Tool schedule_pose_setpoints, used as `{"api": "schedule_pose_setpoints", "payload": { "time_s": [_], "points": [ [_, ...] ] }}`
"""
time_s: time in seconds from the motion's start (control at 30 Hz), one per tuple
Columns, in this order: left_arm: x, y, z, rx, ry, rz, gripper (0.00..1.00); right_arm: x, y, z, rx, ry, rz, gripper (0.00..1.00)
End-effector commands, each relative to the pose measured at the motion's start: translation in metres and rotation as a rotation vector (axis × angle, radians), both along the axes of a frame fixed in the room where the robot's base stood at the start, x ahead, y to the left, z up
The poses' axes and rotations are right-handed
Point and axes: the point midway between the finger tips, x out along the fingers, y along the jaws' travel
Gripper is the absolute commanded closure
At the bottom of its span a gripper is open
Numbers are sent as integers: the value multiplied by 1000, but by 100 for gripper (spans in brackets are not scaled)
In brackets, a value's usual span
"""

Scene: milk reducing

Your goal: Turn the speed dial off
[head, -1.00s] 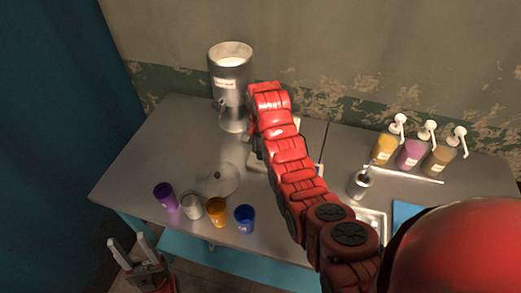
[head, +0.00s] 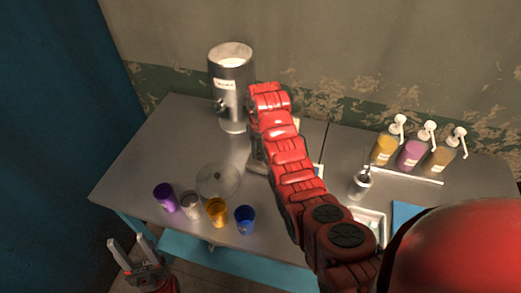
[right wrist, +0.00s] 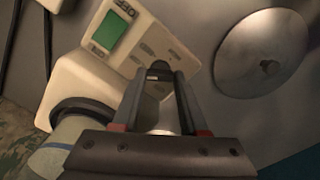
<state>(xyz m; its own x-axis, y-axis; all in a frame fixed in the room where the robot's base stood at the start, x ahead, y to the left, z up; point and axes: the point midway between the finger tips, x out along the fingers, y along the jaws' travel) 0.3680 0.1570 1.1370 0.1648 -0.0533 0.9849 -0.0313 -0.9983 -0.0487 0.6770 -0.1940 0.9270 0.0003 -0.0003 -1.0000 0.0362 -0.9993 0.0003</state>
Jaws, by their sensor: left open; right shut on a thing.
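A small dark round knob (right wrist: 159,69), seemingly the speed dial, sits on the panel. My right gripper (right wrist: 159,78) is shut on it, with one finger on each side. In the head view my red right arm hides most of the appliance and the dial. My left gripper (head: 132,250) is open and empty, below the table's front left.
A metal milk dispenser (head: 231,85) stands at the back. A round lid (head: 218,181) lies near purple (head: 165,198), clear (head: 190,206), orange (head: 216,212) and blue (head: 245,220) cups. Pump bottles (head: 411,153) stand at the right. The table's left side (head: 150,150) is clear.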

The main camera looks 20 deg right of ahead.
Motion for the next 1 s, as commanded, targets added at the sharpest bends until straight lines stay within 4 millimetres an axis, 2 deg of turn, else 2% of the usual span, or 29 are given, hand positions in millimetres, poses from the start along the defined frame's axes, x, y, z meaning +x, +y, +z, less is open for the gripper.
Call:
{"api": "schedule_pose_setpoints", "payload": {
  "time_s": [0.6,1.0],
  "points": [
    [0,0,0,0,0,0,50,-1,0,-1,1,2,580,100],
    [0,0,0,0,0,0,50,-1,0,-1,1,2,857,100]
  ]
}}
